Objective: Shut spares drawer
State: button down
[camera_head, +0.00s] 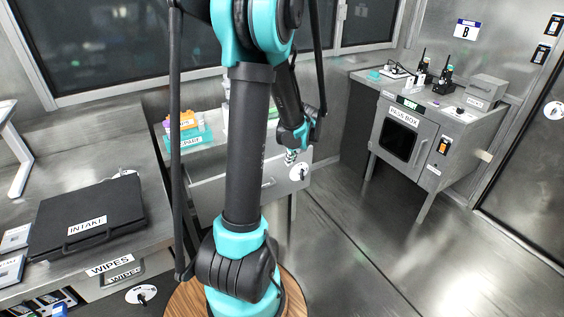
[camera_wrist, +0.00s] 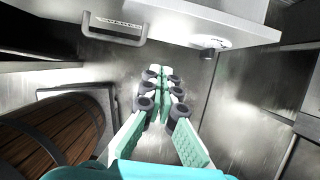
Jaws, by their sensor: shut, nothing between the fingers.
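In the head view, a grey drawer front (camera_head: 208,192) with a bar handle and a round white sticker shows under the middle bench, partly hidden behind my arm. I cannot read a spares label on it or tell how far out it stands. My gripper (camera_head: 291,156) is by the right end of this front, near the sticker. In the wrist view, my gripper (camera_wrist: 164,98) has its fingers together with nothing between them. A pale panel (camera_wrist: 205,14) and a bar handle (camera_wrist: 115,30) show at the top, beyond the fingertips.
The middle bench carries a teal bin (camera_head: 188,140) with orange and purple items. An INTAKE case (camera_head: 88,215) lies on the left bench above an open wipes drawer. A PASS BOX cabinet (camera_head: 400,140) stands at the right. The floor (camera_head: 350,240) between is clear.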

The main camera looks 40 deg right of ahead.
aim_at(280, 167)
jog(key=x, duration=0.3)
jog(key=w+x, duration=0.1)
jog(key=x, duration=0.3)
jog(key=w+r+x, duration=0.1)
jog(key=x, duration=0.2)
jog(key=shift+w+d+f, duration=0.15)
jog(key=shift+d+f, duration=0.05)
jog(key=shift+d, duration=0.05)
jog(key=shift+w+d, duration=0.2)
jog(key=shift+w, duration=0.5)
